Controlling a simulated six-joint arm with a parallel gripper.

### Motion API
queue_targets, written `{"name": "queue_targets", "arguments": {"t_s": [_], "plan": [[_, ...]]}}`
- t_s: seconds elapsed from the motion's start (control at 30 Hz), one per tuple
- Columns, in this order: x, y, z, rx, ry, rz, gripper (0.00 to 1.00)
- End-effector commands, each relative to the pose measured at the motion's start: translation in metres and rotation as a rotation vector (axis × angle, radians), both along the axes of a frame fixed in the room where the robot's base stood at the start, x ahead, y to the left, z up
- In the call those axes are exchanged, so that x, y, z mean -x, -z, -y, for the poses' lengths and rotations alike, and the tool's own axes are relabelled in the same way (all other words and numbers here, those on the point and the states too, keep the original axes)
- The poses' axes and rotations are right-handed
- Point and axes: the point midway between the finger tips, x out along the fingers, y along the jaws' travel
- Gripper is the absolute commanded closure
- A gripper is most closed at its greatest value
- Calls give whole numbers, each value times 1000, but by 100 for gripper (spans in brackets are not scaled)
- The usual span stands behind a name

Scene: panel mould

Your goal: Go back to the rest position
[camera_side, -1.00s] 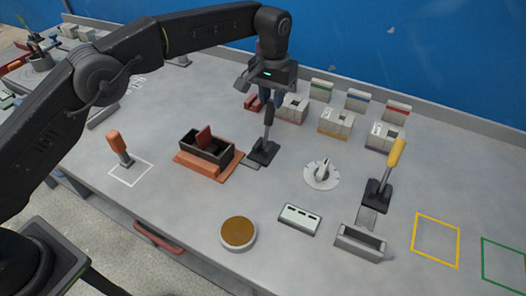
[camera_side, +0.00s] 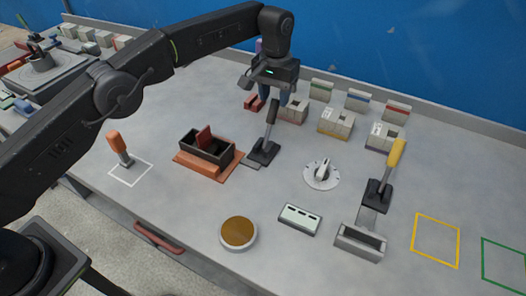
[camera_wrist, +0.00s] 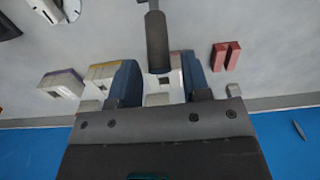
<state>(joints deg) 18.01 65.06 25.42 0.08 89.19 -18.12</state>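My gripper (camera_side: 277,92) hangs over the back middle of the bench. Its two blue fingers stand apart in the wrist view (camera_wrist: 160,82). The dark handle of a lever (camera_side: 271,118) stands just below and in front of the gripper. In the wrist view the lever handle (camera_wrist: 157,40) points in between the fingers, with space on both sides. Whether any finger touches it is hard to tell, but nothing is clamped. The lever's black base sits on the bench beside an orange-based box.
The orange-based dark box (camera_side: 207,151), a white dial (camera_side: 321,174), a yellow-handled lever (camera_side: 390,170) and an orange-handled tool (camera_side: 118,145) stand on the bench. Several pale blocks (camera_side: 336,122) line the back near the blue wall. Yellow (camera_side: 414,233) and green outlines enclose bare bench.

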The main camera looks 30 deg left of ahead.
Motion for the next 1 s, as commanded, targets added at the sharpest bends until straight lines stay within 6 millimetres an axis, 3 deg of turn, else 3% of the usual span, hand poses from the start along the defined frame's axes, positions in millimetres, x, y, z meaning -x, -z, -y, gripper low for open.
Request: {"name": "queue_targets", "arguments": {"t_s": [0.43, 0.57, 0.77, 1.0], "plan": [[1, 1, 1, 0, 2, -5, 49], [2, -9, -3, 3, 1, 4, 49], [15, -64, -29, 18, -2, 57, 49], [66, -139, -78, 34, -2, 150, 49]]}}
